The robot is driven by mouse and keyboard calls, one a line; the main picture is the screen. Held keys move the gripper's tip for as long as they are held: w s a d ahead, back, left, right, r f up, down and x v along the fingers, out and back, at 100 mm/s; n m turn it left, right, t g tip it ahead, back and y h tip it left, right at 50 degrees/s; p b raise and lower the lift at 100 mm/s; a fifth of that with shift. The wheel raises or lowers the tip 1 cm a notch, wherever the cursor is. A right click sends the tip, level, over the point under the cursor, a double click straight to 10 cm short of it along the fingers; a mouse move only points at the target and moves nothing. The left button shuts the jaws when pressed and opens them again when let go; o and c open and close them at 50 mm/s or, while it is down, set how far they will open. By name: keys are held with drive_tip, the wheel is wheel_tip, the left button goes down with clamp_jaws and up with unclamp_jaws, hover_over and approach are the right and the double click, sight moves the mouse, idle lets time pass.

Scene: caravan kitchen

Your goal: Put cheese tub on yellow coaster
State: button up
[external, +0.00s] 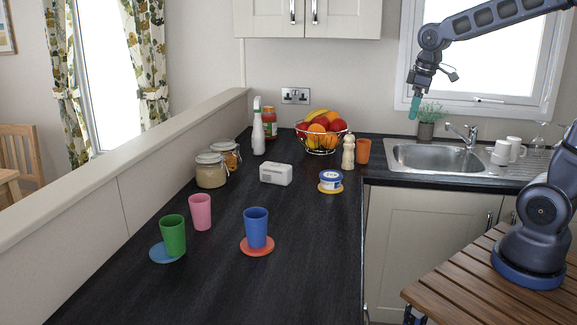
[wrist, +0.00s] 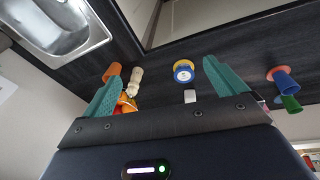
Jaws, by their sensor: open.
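The cheese tub (external: 331,178), small and white with a blue lid, sits upright on the yellow coaster (external: 330,189) near the right edge of the dark counter. In the wrist view the tub (wrist: 183,75) shows with the coaster's yellow rim (wrist: 183,63) around it. My gripper (external: 415,106) is raised high near the window, well away from the tub and apart from everything. In the wrist view its two teal fingers are spread wide with nothing between them.
A blue cup (external: 256,227) stands on a red coaster (external: 257,248); a green cup (external: 173,235) stands at a blue coaster (external: 163,257). A white box (external: 276,173), fruit basket (external: 321,133), pepper mill (external: 348,152) and orange cup (external: 363,151) are around the tub. The front counter is clear.

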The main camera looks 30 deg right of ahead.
drive_tip(key=s+d+m+t, duration=0.1)
drive_tip(key=s+d+m, duration=0.2)
drive_tip(key=s, duration=0.5)
drive_tip(key=s+d+m+t, duration=0.1)
drive_tip(key=s+d+m, duration=0.2)
drive_tip(key=s, duration=0.6)
drive_tip(key=shift+s+d+f+m, duration=0.25)
drive_tip(key=shift+d+f+m, duration=0.1)
drive_tip(key=shift+m, duration=0.15)
